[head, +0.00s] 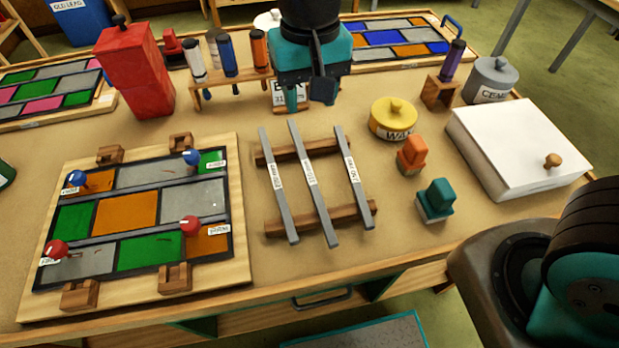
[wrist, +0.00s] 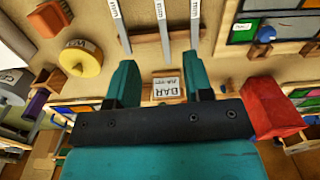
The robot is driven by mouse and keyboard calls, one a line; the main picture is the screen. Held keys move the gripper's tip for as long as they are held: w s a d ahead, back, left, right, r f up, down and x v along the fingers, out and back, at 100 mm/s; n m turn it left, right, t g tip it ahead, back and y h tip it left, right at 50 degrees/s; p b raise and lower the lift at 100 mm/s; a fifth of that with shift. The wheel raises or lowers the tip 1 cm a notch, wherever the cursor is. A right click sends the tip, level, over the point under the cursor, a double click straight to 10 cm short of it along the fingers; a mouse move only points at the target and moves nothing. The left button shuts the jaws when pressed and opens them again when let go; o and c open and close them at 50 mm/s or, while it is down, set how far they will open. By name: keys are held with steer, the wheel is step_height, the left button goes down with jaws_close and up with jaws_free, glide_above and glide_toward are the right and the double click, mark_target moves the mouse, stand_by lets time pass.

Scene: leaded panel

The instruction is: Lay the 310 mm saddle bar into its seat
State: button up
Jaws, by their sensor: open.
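Three grey saddle bars lie side by side across a wooden rack (head: 275,153): a left bar (head: 285,210), a middle bar (head: 319,200) and a right bar (head: 352,182). Each has a white label, too small to read surely; the middle bar looks longest. The leaded panel (head: 125,211) lies left of the rack, with notched wooden blocks at its back (head: 110,154) and front (head: 174,279) edges. My gripper (head: 305,100) is open and empty above the bench behind the rack. In the wrist view its teal fingers (wrist: 158,80) are apart, with the bar ends beyond them.
A card reading BAR (wrist: 167,88) stands behind the rack. Red (head: 190,225) and blue (head: 191,157) knobs stand on the panel. A red box (head: 134,70) is at back left; a yellow tin (head: 393,118), orange block (head: 412,155), teal block (head: 436,200) and white box (head: 510,140) are at right.

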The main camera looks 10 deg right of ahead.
steer(key=p, duration=0.1)
glide_above(309, 172)
step_height(309, 172, down, 12)
steer(key=shift+w+f, duration=0.15)
step_height(309, 172, down, 6)
steer(key=shift+r+p, duration=0.2)
steer(key=shift+p, duration=0.6)
jaws_close()
